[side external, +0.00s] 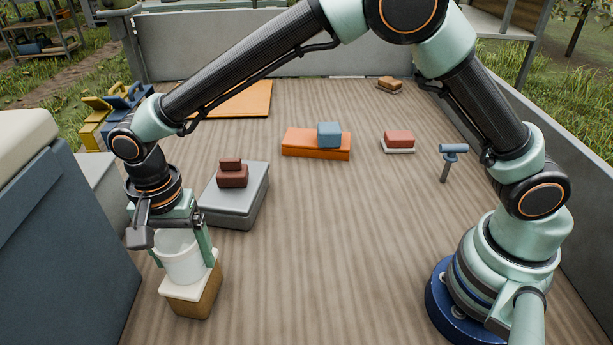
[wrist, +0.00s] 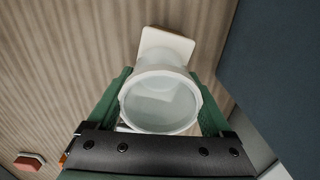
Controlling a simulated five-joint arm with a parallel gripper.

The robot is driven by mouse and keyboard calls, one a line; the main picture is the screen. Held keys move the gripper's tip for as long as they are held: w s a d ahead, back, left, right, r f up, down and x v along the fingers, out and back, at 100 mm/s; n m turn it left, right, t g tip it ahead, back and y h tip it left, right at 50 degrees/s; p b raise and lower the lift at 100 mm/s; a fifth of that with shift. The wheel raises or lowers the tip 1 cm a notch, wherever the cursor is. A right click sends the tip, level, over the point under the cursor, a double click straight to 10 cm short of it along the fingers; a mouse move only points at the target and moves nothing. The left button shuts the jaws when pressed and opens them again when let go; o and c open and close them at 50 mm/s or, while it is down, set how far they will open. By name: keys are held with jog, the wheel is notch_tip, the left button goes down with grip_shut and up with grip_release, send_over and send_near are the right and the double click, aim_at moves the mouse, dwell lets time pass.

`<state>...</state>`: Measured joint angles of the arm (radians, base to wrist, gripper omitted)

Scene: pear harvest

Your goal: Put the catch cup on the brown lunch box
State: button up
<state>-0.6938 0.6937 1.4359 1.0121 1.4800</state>
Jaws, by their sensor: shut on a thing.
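The white catch cup (side external: 183,262) is upright between the two green fingers of my gripper (side external: 181,252), which is shut on it. Its open rim faces the camera in the wrist view (wrist: 160,105), and it looks empty. The brown lunch box (side external: 196,302), with a cream lid, stands directly below the cup at the lower left. The cup's base is over the lid; I cannot tell whether it touches. In the wrist view the cream lid (wrist: 167,41) shows beyond the cup, and the cup hides the rest of it.
A grey box (side external: 232,213) with dark red blocks on it stands just behind. An orange box (side external: 303,144) carries a blue block (side external: 329,134). A large blue-grey container (side external: 60,240) stands close on the left. The deck's middle and front are clear.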

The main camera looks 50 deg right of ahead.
jog(key=o, duration=1.1)
notch_tip(320, 180, up, 12)
jog(key=d+r+n+t+y, duration=0.1)
jog(key=d+r+n, duration=0.15)
jog(key=d, duration=0.55)
jog(key=d+r+n+t, duration=0.1)
jog(key=d+r, duration=0.3)
jog(key=d, duration=0.5)
jog(key=s+d+f+n+t, duration=0.1)
jog(key=s+d+n, duration=0.1)
jog(key=s+d, duration=0.2)
jog(key=s+d+f+n+t+h, duration=0.1)
jog(key=s+d, duration=0.4)
jog(key=d, duration=0.5)
jog(key=shift+s+d+f+n+t, duration=0.15)
jog(key=shift+d+f+n+t, duration=0.25)
jog(key=shift+n+t, duration=0.65)
jog(key=shift+a+g, duration=0.15)
jog(key=shift+g, duration=0.1)
